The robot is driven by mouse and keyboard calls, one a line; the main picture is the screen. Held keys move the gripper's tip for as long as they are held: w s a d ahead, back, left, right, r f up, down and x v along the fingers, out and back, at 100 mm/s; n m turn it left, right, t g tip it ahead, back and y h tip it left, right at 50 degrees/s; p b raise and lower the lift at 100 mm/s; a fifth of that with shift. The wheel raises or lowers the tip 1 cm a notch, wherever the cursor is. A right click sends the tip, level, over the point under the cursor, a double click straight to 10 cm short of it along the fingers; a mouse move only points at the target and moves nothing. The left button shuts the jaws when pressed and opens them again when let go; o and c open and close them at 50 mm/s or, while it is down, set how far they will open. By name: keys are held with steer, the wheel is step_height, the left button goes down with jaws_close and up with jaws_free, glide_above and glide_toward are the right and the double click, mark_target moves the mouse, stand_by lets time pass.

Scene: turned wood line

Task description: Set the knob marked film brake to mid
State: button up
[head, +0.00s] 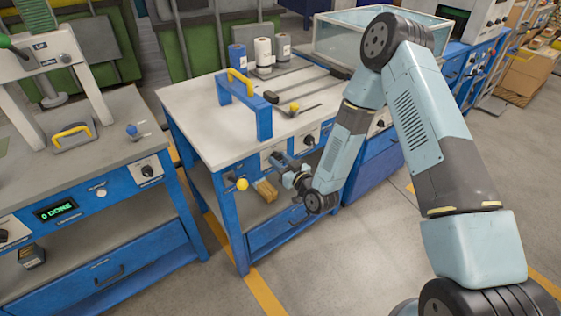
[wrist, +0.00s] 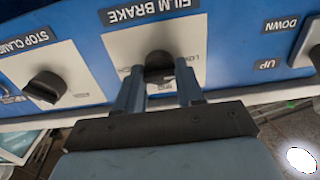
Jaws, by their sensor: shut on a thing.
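The film brake knob (wrist: 158,64) is dark and round, on a pale plate (wrist: 140,45) under the FILM BRAKE label (wrist: 150,9), which appears upside down in the wrist view. My gripper (wrist: 160,73) is shut on this knob, one finger on each side. The plate's small setting marks are partly covered by the fingers, and I cannot tell which mark the knob points to. In the head view my gripper (head: 282,161) is at the blue front of the middle bench, and the knob is hidden behind it.
In the wrist view, a second dark knob (wrist: 45,87) sits left and an UP/DOWN control (wrist: 311,45) sits right. In the head view, a yellow ball-ended part (head: 242,184) is just left of my gripper. The grey benchtop (head: 205,125) carries a blue frame (head: 263,122).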

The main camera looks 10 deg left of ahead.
steer(key=c, duration=0.3)
steer(key=shift+w+d+f+m, duration=0.1)
steer(key=shift+d+f+m, duration=0.05)
steer(key=shift+m, duration=4.25)
steer(key=shift+w+d+f+m, duration=0.1)
steer(key=shift+m, duration=4.3)
